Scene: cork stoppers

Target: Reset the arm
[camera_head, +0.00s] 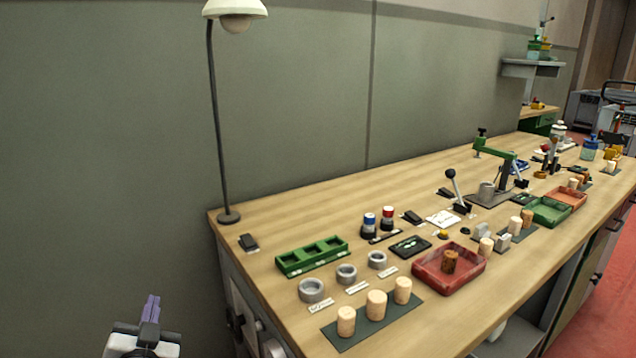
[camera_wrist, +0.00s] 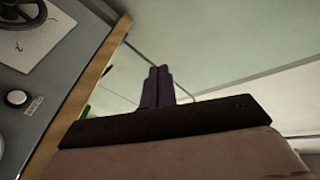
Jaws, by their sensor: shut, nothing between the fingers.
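My gripper (camera_head: 151,308) shows at the bottom left in the head view, off the left end of the workbench (camera_head: 262,268) and apart from it. Its two purple fingers are together with nothing between them. The closed fingers also show in the wrist view (camera_wrist: 158,84), pointing up in the picture. Most of my arm is out of the head view.
A lamp (camera_head: 214,120) stands at the bench's back left corner. Space around my gripper looks clear.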

